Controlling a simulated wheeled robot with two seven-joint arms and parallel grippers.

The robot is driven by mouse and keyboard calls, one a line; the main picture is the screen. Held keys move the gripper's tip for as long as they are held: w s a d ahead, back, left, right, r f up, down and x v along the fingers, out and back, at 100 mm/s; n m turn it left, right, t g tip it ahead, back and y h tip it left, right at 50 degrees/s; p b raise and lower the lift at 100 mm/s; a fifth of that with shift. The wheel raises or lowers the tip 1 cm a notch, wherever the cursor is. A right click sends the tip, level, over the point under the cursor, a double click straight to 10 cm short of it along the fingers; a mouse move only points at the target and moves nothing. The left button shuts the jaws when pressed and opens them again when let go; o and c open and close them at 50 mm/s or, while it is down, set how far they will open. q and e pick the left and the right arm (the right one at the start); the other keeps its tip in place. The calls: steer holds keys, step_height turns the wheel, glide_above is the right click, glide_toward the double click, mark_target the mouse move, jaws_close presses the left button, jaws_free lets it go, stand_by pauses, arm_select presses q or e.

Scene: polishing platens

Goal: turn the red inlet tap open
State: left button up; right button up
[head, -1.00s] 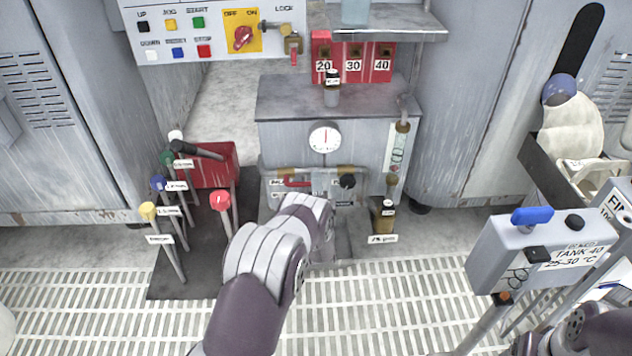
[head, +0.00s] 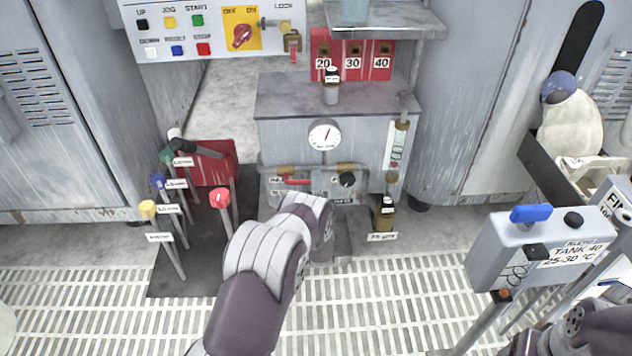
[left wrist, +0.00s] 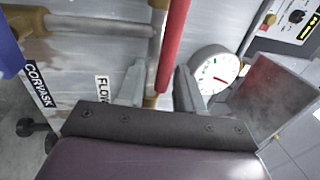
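The red inlet tap (head: 297,182) is a red lever under a brass valve on the pipe at the front of the grey cabinet, in the head view. It lies roughly level there. In the left wrist view the red lever (left wrist: 172,45) runs down from the top edge between two grey fingers. My left gripper (left wrist: 160,90) has its fingers apart around the lever; the right finger is the closer one, and contact is unclear. In the head view my left gripper (head: 320,188) is at the cabinet front, partly hidden by its wrist. My right gripper does not show.
A round gauge (head: 324,136) sits above the pipe, its needle tilted right. A black knob (head: 347,179) is right of the tap. A brown bottle (head: 385,214) stands right of my left gripper. Coloured levers and a red-topped one (head: 220,199) stand to the left.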

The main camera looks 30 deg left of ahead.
arm_select(q)
steer(key=p+v, duration=0.5)
steer(key=v, duration=0.7)
steer(key=shift+d, duration=0.1)
